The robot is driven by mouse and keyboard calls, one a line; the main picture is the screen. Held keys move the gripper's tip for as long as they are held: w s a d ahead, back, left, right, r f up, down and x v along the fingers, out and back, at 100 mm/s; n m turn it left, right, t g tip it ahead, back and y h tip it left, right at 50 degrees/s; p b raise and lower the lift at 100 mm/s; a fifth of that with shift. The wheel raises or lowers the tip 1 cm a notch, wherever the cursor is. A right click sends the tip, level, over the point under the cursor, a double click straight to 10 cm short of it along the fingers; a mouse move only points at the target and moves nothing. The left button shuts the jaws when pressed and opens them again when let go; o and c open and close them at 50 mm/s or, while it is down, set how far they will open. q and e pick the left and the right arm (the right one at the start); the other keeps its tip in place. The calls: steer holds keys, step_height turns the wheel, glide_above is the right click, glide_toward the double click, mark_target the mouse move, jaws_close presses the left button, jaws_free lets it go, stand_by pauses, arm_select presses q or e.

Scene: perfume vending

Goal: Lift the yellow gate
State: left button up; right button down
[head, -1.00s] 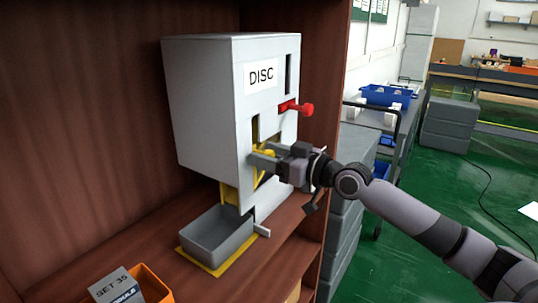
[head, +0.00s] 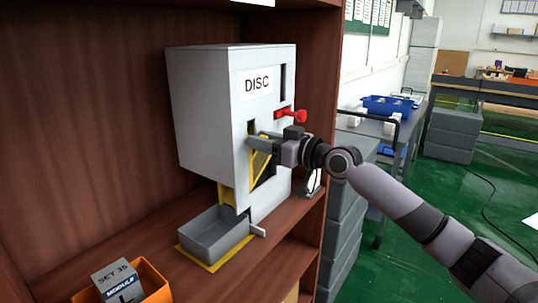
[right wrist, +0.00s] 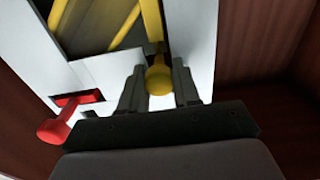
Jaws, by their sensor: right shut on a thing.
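The white dispenser marked DISC (head: 205,120) stands on the brown shelf. Its yellow gate (head: 259,160) shows in the front opening, under my right gripper. In the right wrist view the gate's yellow knob (right wrist: 159,80) sits between the two dark fingers of my right gripper (right wrist: 159,88), which is shut on it. In the head view my right gripper (head: 262,142) reaches in from the right, and its fingers hide the knob. The red lever (head: 291,115) is just above the gripper; it also shows at the left in the right wrist view (right wrist: 62,122). My left gripper is not in view.
A grey tray (head: 208,246) on a yellow mat (head: 187,254) stands below the dispenser's outlet. An orange bin (head: 150,278) holding a SET 35 box (head: 117,280) is at the front left. Grey crates and a trolley stand right of the shelf.

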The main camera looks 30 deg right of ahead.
step_height(320, 180, up, 2)
steer(key=shift+r, duration=0.1)
steer(key=shift+r+p, duration=0.15)
steer(key=shift+p, duration=0.2)
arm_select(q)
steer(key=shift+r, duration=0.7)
arm_select(e)
steer(key=c, duration=0.8)
jaws_free()
arm_select(q)
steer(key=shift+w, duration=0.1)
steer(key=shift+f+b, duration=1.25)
steer(key=shift+b, duration=0.05)
arm_select(e)
steer(key=shift+v, duration=3.6)
